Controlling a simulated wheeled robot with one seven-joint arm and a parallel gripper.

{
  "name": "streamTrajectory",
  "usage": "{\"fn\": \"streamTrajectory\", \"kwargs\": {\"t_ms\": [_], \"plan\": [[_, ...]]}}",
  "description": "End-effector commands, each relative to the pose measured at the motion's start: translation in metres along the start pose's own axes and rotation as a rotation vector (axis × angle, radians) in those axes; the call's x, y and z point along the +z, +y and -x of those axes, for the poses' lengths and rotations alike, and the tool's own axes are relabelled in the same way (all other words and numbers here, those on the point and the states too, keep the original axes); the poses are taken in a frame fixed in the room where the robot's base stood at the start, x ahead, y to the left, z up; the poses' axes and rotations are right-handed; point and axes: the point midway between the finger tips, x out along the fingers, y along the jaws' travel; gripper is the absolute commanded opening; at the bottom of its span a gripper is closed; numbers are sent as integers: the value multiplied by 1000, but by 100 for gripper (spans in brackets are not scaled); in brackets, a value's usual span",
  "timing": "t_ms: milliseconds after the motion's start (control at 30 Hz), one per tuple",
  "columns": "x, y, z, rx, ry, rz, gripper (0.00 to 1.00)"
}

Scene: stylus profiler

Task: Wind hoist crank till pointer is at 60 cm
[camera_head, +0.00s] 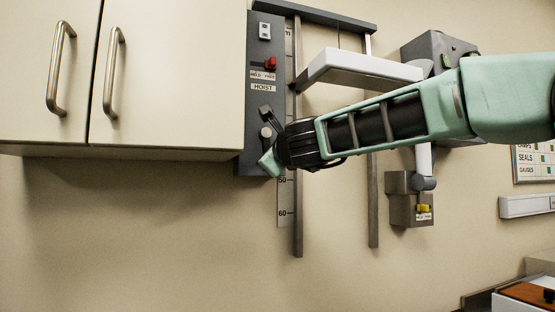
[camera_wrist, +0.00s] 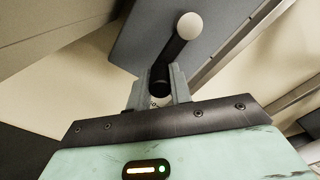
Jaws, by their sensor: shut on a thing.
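The hoist crank shows in the wrist view as a dark arm (camera_wrist: 176,52) with a pale round end (camera_wrist: 188,25). The scale strip (camera_head: 283,198) shows 50 and 60 below my gripper.
A pale carriage arm (camera_head: 360,67) reaches across the two vertical rails (camera_head: 373,200). A red switch (camera_head: 270,64) sits above the HOIST label. The cabinet (camera_head: 170,80) stands close left of the panel. A grey unit (camera_head: 410,205) hangs at right. Below the rails is bare wall.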

Motion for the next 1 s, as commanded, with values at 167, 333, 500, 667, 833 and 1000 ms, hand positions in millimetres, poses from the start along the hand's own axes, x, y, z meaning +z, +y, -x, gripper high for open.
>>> {"fn": "streamTrajectory", "kwargs": {"t_ms": [167, 333, 500, 667, 833, 1000], "plan": [[4, 9, -1, 3, 2, -140, 0], [9, 11, -1, 3, 2, -239, 0], [13, 13, -1, 3, 2, -304, 0], [15, 13, -1, 2, 2, -337, 0], [16, 13, -1, 2, 2, -347, 0], [16, 13, 0, 2, 2, -347, 0]]}}
